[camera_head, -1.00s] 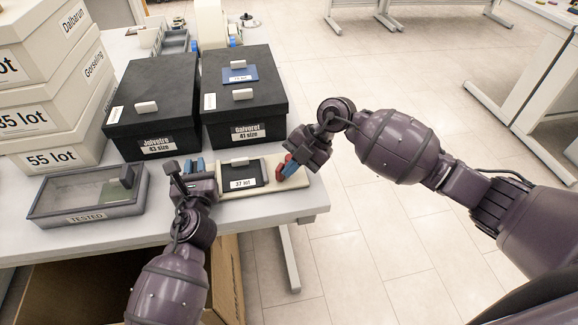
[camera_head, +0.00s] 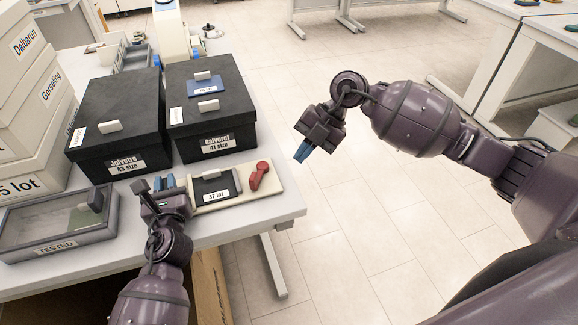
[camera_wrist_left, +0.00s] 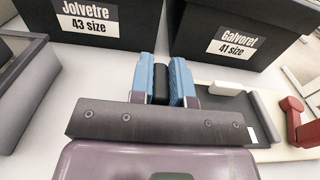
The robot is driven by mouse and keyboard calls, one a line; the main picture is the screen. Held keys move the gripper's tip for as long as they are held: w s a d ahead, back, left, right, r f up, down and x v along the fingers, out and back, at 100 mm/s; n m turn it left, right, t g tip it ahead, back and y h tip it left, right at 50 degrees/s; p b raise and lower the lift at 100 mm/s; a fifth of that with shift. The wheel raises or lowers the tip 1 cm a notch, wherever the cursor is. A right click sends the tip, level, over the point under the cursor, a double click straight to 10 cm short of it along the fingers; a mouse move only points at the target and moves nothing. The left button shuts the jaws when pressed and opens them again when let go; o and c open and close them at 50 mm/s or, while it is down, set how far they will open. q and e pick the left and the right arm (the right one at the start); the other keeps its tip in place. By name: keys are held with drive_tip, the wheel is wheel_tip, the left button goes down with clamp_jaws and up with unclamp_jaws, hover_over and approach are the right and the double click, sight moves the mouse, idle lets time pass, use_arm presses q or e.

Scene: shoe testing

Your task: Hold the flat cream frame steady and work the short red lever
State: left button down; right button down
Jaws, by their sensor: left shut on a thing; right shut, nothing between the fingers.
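The flat cream frame (camera_head: 278,188) lies on the table near its front right corner, with a dark plate labelled "37 lot" (camera_head: 215,188) on it. The short red lever (camera_head: 259,176) sits at the frame's right end; it also shows at the right edge of the left wrist view (camera_wrist_left: 295,120). My left gripper (camera_head: 168,183) is at the frame's left end. In the left wrist view its blue fingers (camera_wrist_left: 162,82) are shut on a small black grip. My right gripper (camera_head: 303,153) is shut and empty, right of the lever and clear of it.
Black shoe boxes (camera_head: 217,139) stand close behind the frame. A grey "TESTED" tray (camera_head: 60,250) lies to the left, with stacked cream boxes (camera_head: 28,160) behind it. The table's right edge is near the lever, with open floor beyond.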

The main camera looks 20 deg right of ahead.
drive_tip(key=shift+v, duration=1.1)
drive_tip(key=c, duration=1.5)
unclamp_jaws()
drive_tip(key=shift+r, duration=0.35)
drive_tip(key=o, duration=0.4)
drive_tip(key=shift+n, duration=0.5)
drive_tip(key=w+a+r, duration=0.2)
drive_tip(key=a+r, duration=0.1)
drive_tip(key=shift+w+a+r, duration=0.1)
drive_tip(key=shift+a+r, duration=0.2)
drive_tip(key=shift+r, duration=0.05)
drive_tip(key=r+n, duration=0.1)
drive_tip(key=r, duration=0.1)
hover_over(253, 176)
drive_tip(key=w+d, duration=0.3)
drive_tip(key=w+a+g+h, duration=0.1)
drive_tip(key=a+h, duration=0.2)
drive_tip(key=s+f, duration=0.1)
drive_tip(key=f, duration=0.4)
drive_tip(key=s+f+g+h, duration=0.1)
drive_tip(key=f, duration=0.4)
drive_tip(key=s+f+m+h, duration=0.1)
drive_tip(key=s+f, duration=0.1)
drive_tip(key=f, duration=0.2)
drive_tip(key=shift+f+g, duration=0.4)
drive_tip(key=shift+a, duration=0.1)
clamp_jaws()
